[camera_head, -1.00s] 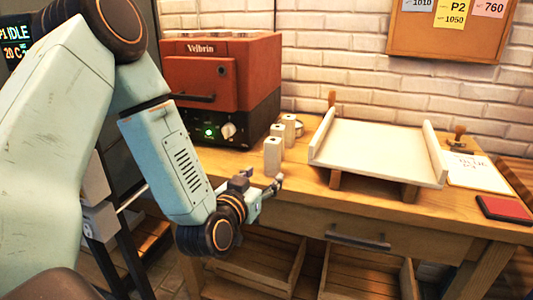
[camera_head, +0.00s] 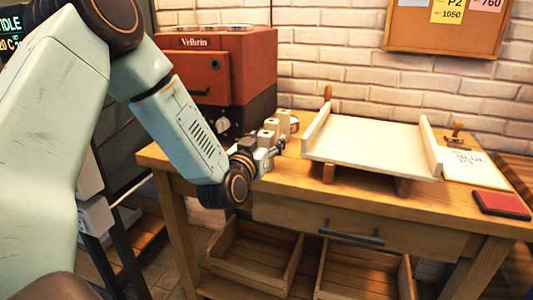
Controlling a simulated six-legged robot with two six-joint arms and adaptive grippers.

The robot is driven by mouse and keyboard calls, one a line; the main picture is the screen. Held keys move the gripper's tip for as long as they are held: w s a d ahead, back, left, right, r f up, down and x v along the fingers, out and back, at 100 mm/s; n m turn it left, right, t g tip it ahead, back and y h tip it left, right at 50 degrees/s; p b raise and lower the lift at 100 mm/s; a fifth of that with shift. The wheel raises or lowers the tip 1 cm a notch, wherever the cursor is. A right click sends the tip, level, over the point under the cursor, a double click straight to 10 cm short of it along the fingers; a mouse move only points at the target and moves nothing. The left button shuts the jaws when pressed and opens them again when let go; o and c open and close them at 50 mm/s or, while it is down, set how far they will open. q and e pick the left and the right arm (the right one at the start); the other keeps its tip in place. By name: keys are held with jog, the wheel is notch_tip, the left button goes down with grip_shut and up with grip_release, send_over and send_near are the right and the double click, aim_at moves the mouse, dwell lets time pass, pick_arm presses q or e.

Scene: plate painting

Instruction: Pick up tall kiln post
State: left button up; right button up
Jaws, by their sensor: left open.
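Three pale kiln posts stand in a row on the wooden table, in front of the kiln's right side. The nearest post (camera_head: 265,138) looks like the tallest, with a dark hole near its top. The middle post (camera_head: 271,125) and the far post (camera_head: 284,119) stand behind it. My left gripper (camera_head: 264,148) is open at the nearest post, with its fingers to either side as far as I can see. The gripper hides the post's lower part, and I cannot tell whether the fingers touch it. My right gripper is not in view.
A red kiln (camera_head: 232,65) stands behind the posts. A pale tray-like board (camera_head: 370,140) on wooden supports is to their right. A paper sheet (camera_head: 470,168) and a red pad (camera_head: 501,205) lie at the table's right. Open wooden crates (camera_head: 255,255) sit below.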

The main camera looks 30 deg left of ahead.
pick_arm(q)
jog(key=shift+s, duration=0.1)
jog(key=shift+c, duration=0.7)
jog(key=c, duration=0.5)
grip_shut()
jog(key=shift+r, duration=0.1)
